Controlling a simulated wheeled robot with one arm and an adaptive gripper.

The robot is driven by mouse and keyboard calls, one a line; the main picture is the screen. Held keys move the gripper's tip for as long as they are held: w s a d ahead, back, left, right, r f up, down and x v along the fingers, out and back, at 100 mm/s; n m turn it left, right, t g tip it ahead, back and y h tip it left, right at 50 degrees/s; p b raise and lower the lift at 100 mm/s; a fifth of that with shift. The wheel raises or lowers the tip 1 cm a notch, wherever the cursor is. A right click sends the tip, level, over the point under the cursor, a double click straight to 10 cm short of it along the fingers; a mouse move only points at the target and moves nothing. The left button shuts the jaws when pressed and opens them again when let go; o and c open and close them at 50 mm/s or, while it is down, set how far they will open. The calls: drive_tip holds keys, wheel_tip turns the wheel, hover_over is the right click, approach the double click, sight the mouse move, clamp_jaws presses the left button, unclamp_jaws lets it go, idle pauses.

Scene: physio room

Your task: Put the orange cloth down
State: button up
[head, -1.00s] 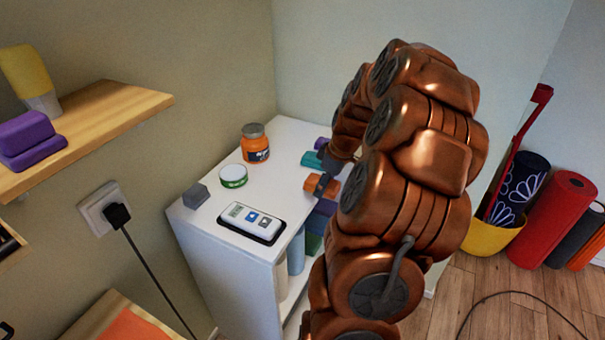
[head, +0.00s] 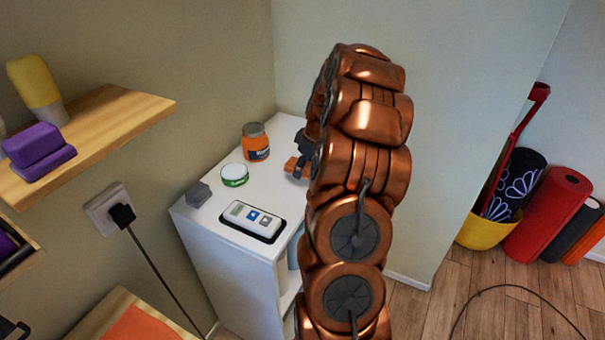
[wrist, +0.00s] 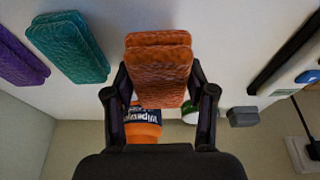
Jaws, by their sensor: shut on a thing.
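The orange cloth (wrist: 158,68) is a folded, textured pad held between the two fingers of my gripper (wrist: 160,105) in the wrist view. My gripper is shut on it, above the white cabinet top. In the head view my gripper (head: 303,158) and the cloth (head: 292,168) show just left of my arm, right of the orange jar. I cannot tell whether the cloth touches the top. A teal folded cloth (wrist: 72,46) and a purple one (wrist: 20,58) lie to the left in the wrist view. My arm hides them in the head view.
On the white cabinet (head: 215,225) stand an orange jar (head: 255,143), a green-and-white tin (head: 234,175), a grey block (head: 197,194) and a white device on a black tray (head: 252,219). The cabinet top between tin and gripper is clear. A wooden shelf (head: 110,120) juts out at left.

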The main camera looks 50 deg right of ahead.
sight(302, 181)
wheel_tip(302, 181, down, 3)
drive_tip(key=shift+f+p, duration=0.15)
drive_tip(key=shift+p, duration=0.75)
drive_tip(key=shift+w+f, duration=0.1)
drive_tip(key=shift+f+b, duration=0.2)
drive_tip(key=shift+b, duration=0.1)
drive_tip(key=o, duration=1.2)
